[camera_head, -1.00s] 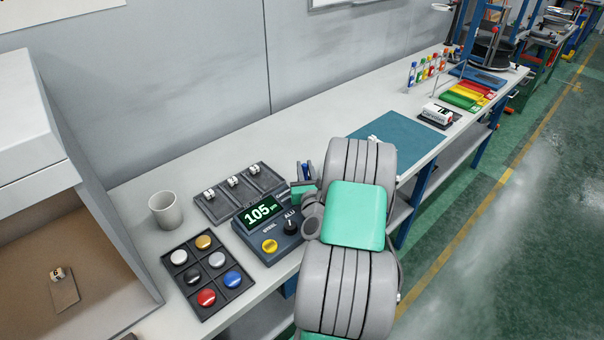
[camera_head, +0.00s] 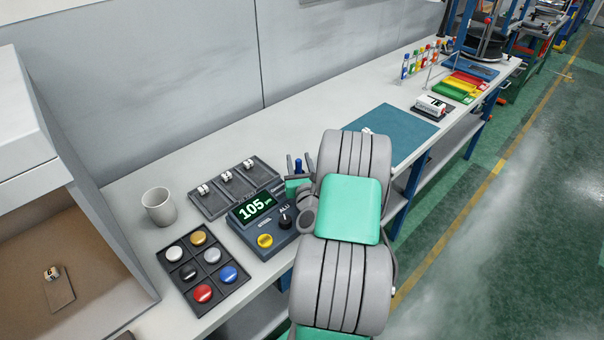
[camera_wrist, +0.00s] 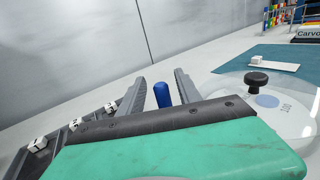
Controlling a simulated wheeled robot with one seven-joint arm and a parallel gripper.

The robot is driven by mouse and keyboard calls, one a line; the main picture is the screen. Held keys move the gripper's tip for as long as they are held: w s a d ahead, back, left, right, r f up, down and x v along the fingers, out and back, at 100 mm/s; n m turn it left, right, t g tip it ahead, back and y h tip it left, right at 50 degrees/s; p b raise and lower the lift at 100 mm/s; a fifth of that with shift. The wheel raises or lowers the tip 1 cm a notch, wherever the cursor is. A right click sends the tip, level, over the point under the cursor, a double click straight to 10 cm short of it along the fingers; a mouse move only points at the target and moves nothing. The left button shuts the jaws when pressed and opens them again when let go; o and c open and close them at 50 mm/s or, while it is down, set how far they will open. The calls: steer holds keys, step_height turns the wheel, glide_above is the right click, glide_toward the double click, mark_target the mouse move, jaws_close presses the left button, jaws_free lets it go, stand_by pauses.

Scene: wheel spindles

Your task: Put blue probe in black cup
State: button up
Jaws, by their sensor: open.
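The blue probe (camera_head: 298,166) stands roughly upright on the bench just past the control box. It also shows in the wrist view (camera_wrist: 162,95) as a short blue cylinder. My gripper (camera_head: 299,163) is open, with one grey finger on each side of the probe as seen in both views. In the wrist view there is a gap between the probe and each finger of my gripper (camera_wrist: 158,88). The probe's lower part is hidden behind the gripper body. I cannot make out a black cup; the only clear cup is a pale grey one (camera_head: 158,208).
A control box reading 105 (camera_head: 262,222), a dark tray of coloured caps (camera_head: 186,270) and a slotted tray (camera_head: 214,208) lie left of my gripper. A teal mat (camera_head: 390,134) lies beyond. A round clear piece with a black knob (camera_wrist: 256,80) shows at right.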

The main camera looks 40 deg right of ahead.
steer(key=b+v, duration=0.1)
steer(key=v, duration=0.2)
steer(key=b+v, duration=0.2)
steer(key=v, duration=0.2)
steer(key=b+v, duration=0.1)
steer(key=v, duration=0.2)
steer(key=shift+s+a+f+b, duration=0.15)
steer(key=shift+s+f+b, duration=0.1)
steer(key=shift+s+b, duration=0.1)
steer(key=shift+s+a+r, duration=0.1)
steer(key=shift+s+a, duration=0.2)
steer(key=shift+s, duration=0.05)
steer(key=shift+d, duration=0.1)
